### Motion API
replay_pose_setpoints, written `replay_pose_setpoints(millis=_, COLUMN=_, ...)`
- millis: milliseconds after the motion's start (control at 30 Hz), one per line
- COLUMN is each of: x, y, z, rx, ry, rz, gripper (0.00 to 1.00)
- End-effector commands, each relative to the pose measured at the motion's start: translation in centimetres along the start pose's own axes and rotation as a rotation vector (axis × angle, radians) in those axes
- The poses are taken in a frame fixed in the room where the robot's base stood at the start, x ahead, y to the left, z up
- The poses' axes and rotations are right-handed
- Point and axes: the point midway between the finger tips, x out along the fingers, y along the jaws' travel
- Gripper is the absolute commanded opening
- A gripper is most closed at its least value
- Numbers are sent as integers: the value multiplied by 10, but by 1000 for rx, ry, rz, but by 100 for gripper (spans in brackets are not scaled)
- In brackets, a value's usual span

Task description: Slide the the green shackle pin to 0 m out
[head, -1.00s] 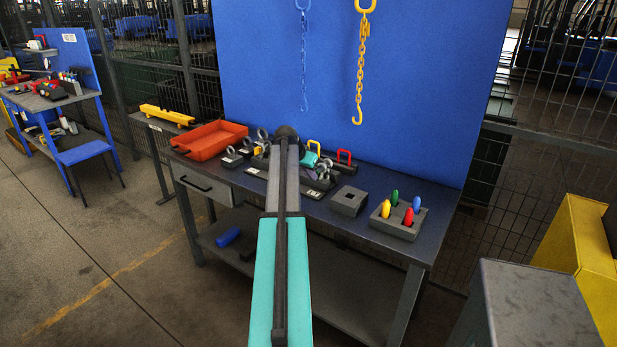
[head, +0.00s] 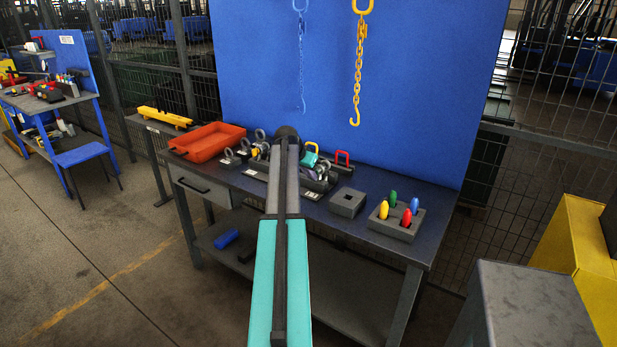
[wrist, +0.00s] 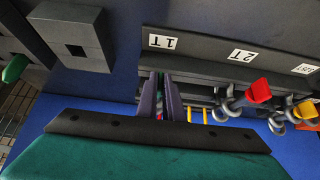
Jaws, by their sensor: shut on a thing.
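My gripper (wrist: 161,92) is at the 1T end of the shackle rack (wrist: 235,52) in the wrist view, its two dark fingers close together. In the head view my arm hides most of the rack, and a yellow pin (head: 254,152) shows left of the arm.
On the bench are an orange tray (head: 207,143), a grey block with a square hole (head: 348,202) and a holder (head: 394,229) with coloured pegs. Yellow (head: 312,146) and red (head: 342,157) handles stand behind the rack. A blue panel (head: 300,80) rises behind, with hanging chains.

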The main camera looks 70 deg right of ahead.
Motion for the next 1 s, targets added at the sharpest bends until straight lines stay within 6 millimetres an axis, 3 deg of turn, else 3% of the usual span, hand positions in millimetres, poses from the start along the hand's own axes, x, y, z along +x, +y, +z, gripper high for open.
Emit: replay_pose_setpoints(millis=1000, x=7, y=0, z=-12, rx=0, ry=1, rz=-1, gripper=0)
